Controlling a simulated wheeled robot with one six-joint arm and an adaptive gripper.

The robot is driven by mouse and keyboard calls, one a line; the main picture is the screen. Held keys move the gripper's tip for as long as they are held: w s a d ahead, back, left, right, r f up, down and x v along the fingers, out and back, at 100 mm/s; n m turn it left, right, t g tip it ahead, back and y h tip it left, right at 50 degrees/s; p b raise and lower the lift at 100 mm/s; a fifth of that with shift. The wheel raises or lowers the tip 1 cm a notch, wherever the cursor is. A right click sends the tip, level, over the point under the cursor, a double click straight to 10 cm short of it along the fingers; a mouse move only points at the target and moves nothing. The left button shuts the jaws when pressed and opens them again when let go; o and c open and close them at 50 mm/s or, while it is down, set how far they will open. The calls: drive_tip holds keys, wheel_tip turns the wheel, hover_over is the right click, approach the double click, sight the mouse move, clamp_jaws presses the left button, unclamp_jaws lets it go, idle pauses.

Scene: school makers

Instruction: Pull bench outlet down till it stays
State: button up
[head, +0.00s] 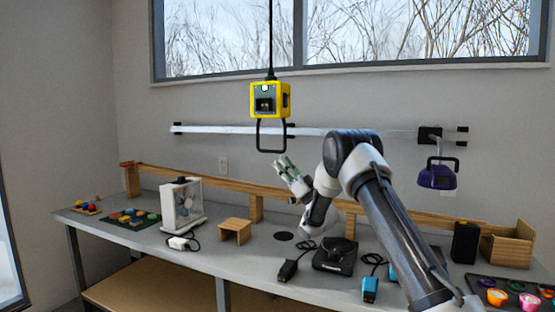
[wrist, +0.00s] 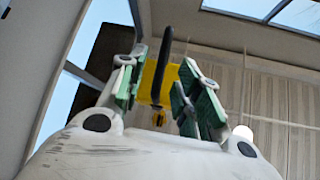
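The bench outlet (head: 264,101) is a yellow box hanging on a black cord, with a black loop handle (head: 271,150) below it. My gripper (head: 283,164) points up just below and right of the handle in the head view. In the wrist view, my gripper (wrist: 164,78) is open, with green pads on both fingers. The outlet's yellow body (wrist: 148,84) shows beyond the fingers, and a dark bar (wrist: 162,66), which looks like the handle, shows in the gap between them. I cannot tell whether the fingers touch it.
A purple hanging unit (head: 437,178) is at the right of a wall rail (head: 220,130). The bench (head: 190,235) below holds a white machine (head: 181,205), a wooden stand (head: 235,232), a black device (head: 335,254) and a speaker (head: 465,242). Air left of the outlet is free.

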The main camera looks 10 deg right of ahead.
drive_tip(key=v, duration=0.7)
drive_tip(key=shift+f, duration=0.1)
wheel_tip(320, 180, up, 10)
drive_tip(key=d+m+h, duration=0.3)
drive_tip(key=h, duration=0.9)
drive_tip(key=s+d+r+m+g+h, duration=0.1)
drive_tip(key=s+d+m+g+h, duration=0.1)
drive_tip(key=s+d+g+h, duration=0.3)
drive_tip(key=s+f+g, duration=0.3)
drive_tip(key=s+f, duration=0.1)
drive_tip(key=s, duration=1.1)
drive_tip(key=s+f+g, duration=0.4)
drive_tip(key=s, duration=1.2)
drive_tip(key=s+f+g+h, duration=0.1)
drive_tip(key=s+f+g, duration=0.2)
drive_tip(key=s, duration=1.2)
drive_tip(key=shift+s+a+f, duration=0.2)
drive_tip(key=shift+s+f, duration=0.15)
drive_tip(key=shift+f, duration=0.65)
